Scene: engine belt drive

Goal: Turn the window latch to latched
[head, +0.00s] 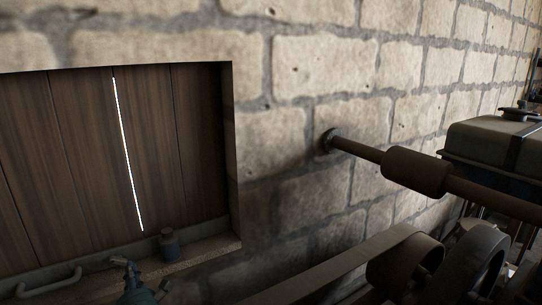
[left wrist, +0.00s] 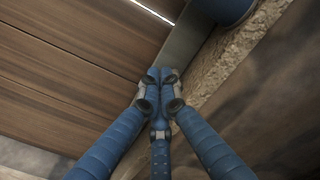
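The wooden window shutter (head: 80,150) fills the recess at the left of the head view, with a bright vertical slit between its boards. A short blue-grey cylinder (head: 169,246), possibly the latch knob, stands at the lower edge of the window. A blue rounded part, likely the same one, shows at the top of the left wrist view (left wrist: 232,8). My left gripper (head: 128,264) is just left of the cylinder and apart from it. In the left wrist view its fingertips (left wrist: 160,78) are together with nothing visible between them. My right gripper is out of view.
A grey bar handle (head: 48,283) sits at the window's lower left. The stone wall (head: 320,70) surrounds the recess. A shaft with a thick sleeve (head: 417,172) and a belt (head: 330,272) on pulleys occupy the right side.

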